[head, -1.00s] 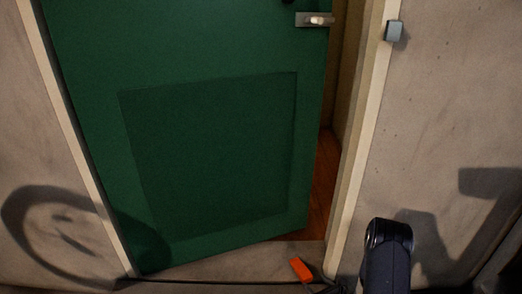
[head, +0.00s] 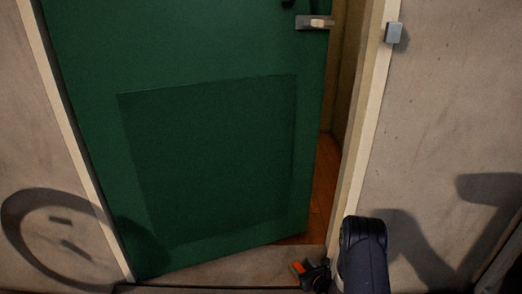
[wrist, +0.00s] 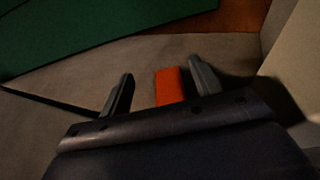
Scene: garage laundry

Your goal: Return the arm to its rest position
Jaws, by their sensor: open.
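My arm (head: 362,250) rises at the bottom right of the head view, in front of the door frame. My gripper (wrist: 161,67) is open, with its two dark fingers apart and pointing toward the floor by the doorway. An orange block-like piece (wrist: 170,86) shows between the fingers in the wrist view, closer to the right finger; I cannot tell whether it touches it. In the head view the orange piece (head: 297,267) is partly hidden by the dark gripper parts (head: 317,275).
A green door (head: 205,160) with a metal handle (head: 315,22) stands ajar, showing reddish floor (head: 322,190) beyond. The pale door frame (head: 364,130) is close to my arm. A small grey box (head: 393,33) is on the right wall. A dark line (wrist: 45,103) crosses the floor at left.

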